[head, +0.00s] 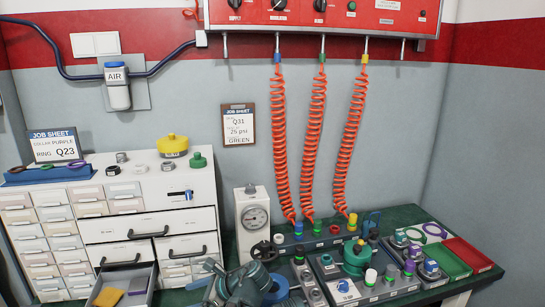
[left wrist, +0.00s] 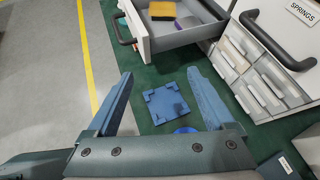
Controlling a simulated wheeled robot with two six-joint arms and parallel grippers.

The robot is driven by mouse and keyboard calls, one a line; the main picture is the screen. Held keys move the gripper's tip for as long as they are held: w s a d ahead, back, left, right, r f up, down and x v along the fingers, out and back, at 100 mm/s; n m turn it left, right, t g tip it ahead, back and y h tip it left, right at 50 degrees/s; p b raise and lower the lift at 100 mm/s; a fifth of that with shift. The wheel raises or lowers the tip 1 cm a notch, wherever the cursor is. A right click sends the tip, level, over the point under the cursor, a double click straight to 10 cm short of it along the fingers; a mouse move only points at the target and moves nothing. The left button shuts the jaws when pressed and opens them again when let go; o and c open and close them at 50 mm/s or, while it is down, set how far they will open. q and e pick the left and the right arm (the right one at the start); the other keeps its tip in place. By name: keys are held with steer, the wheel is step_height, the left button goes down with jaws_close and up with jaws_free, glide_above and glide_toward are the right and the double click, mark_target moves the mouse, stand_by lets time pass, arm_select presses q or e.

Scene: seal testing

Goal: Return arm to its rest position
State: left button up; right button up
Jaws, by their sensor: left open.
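My left gripper (head: 199,274) is low in the head view, in front of the white drawer cabinet, with its blue fingers pointing left. In the left wrist view the left gripper (left wrist: 160,74) is open, its two blue fingers wide apart with nothing held between them. A flat blue square plate with notched corners (left wrist: 167,103) lies on the green surface beyond and below the fingers. My right gripper is in neither view.
An open drawer (head: 138,279) holding a yellow block (head: 108,297) juts out near the left gripper; the drawer also shows in the left wrist view (left wrist: 180,38). A gauge box (head: 250,207) and a bench fixture (head: 358,258) stand to the right. Orange coiled hoses (head: 281,140) hang behind.

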arm_select(q)
steer(key=s+d+r+n+g+h+p, duration=0.1)
steer(key=s+d+r+n+h+p, duration=0.4)
steer(key=p, duration=0.5)
steer(key=s+d+r+n+g+h+p, duration=0.1)
steer(key=s+d+r+n+h+p, duration=0.4)
steer(key=s+d+n+p, duration=0.4)
steer(key=d+p, duration=0.1)
steer(key=d, duration=0.2)
steer(key=shift+r+n+h, duration=0.15)
steer(key=shift+n+h, duration=0.15)
steer(key=shift+n, duration=0.1)
steer(key=shift+a, duration=0.1)
